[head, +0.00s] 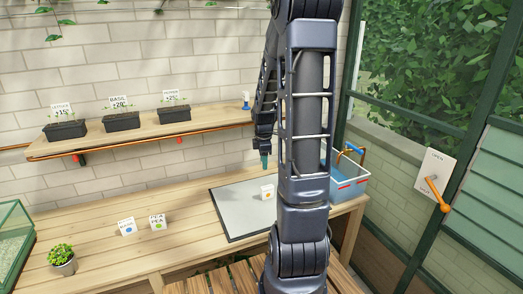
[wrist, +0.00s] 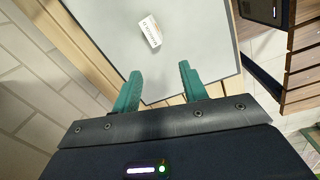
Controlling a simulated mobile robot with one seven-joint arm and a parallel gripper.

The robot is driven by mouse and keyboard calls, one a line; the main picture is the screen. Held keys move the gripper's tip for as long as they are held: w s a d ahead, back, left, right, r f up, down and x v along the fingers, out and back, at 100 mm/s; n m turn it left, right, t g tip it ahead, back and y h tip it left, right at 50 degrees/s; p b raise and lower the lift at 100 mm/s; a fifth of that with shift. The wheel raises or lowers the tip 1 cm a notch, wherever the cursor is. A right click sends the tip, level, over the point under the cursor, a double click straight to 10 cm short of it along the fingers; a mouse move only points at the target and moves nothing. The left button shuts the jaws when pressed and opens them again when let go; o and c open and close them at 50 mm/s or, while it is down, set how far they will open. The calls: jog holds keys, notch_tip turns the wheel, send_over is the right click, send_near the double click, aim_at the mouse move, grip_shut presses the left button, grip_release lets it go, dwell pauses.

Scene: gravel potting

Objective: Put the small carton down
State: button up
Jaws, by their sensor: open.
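The small carton (head: 267,192), white with an orange mark, stands on the grey mat (head: 232,204) on the wooden bench. In the wrist view the carton (wrist: 150,31) is on the mat (wrist: 195,60), beyond my fingertips and apart from them. My gripper (wrist: 158,74) is open and empty, with its two green fingers spread. In the head view my gripper (head: 265,160) is above the back of the mat, partly hidden by my arm.
Two other small cartons, one with a blue mark (head: 127,227) and one marked pea (head: 157,222), stand left of the mat. A potted plant (head: 62,259) is at the front left. A water basin (head: 348,182) is at the right end. A shelf (head: 150,133) holds three planters.

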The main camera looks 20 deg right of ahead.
jog(key=s+a+r+m+t, duration=0.2)
jog(key=s+a+r+m, duration=0.3)
jog(key=s+r+m, duration=0.2)
jog(key=s+a+r+m+t, duration=0.2)
jog(key=s+a+r+m, duration=0.3)
jog(key=s+r+m, duration=0.3)
jog(key=s+r, duration=0.3)
jog(key=s, duration=0.3)
jog(key=shift+a+r, duration=0.2)
jog(key=shift+o, duration=0.5)
jog(key=shift+w, duration=0.15)
